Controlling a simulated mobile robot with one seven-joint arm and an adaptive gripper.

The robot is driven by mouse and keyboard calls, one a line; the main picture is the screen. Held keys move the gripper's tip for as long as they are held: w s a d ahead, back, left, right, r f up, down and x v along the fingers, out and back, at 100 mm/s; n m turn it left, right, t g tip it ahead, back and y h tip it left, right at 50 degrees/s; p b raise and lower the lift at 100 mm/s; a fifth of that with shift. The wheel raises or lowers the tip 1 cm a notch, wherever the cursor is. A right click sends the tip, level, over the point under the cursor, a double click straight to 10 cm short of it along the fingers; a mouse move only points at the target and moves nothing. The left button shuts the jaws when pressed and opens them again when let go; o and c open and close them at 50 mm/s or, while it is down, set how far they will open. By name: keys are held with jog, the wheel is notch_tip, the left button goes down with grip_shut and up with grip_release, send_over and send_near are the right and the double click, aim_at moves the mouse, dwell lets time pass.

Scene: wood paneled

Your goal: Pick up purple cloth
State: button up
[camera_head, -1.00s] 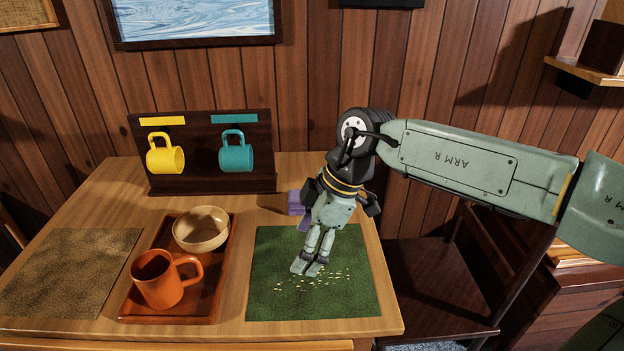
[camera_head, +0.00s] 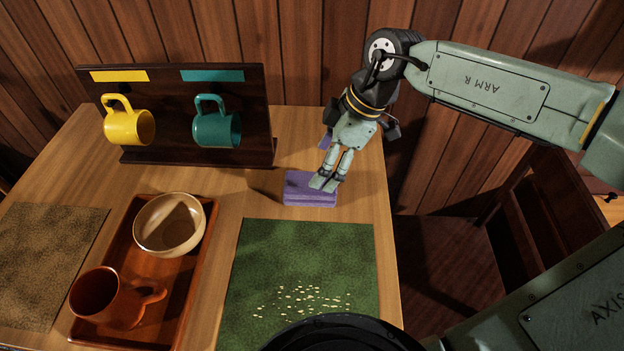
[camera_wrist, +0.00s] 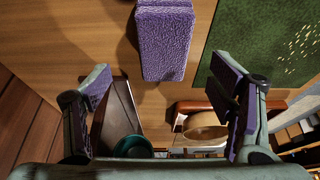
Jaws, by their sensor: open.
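The purple cloth (camera_head: 309,194) is a folded, block-like pad lying on the wooden table just behind the green mat. In the wrist view the purple cloth (camera_wrist: 165,40) shows at the top centre, with a fuzzy texture. My gripper (camera_head: 325,183) is over the cloth's right part in the head view, and its fingertips hide a bit of the cloth. In the wrist view my gripper (camera_wrist: 160,92) has its fingers wide apart with purple inner pads and nothing between them. Whether the fingertips touch the cloth cannot be told.
The green mat (camera_head: 260,250) bears scattered pale crumbs. A red-brown tray (camera_head: 190,270) holds a bowl (camera_head: 150,235) and an orange mug (camera_head: 95,300). A dark rack (camera_head: 255,110) with yellow (camera_head: 130,127) and teal (camera_head: 217,130) mugs stands behind. The table's right edge is close to the cloth.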

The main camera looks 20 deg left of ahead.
aim_at(310, 189)
jog(key=x, duration=0.2)
jog(key=p+x, duration=0.1)
jog(key=x, duration=0.1)
jog(key=p+x, duration=0.1)
jog(key=x, duration=0.2)
jog(key=shift+s, duration=0.3)
jog(key=shift+f, duration=0.35)
jog(key=shift+f+b, duration=0.25)
jog(key=shift+b, duration=0.25)
dwell(0.3)
jog(key=c, duration=1.2)
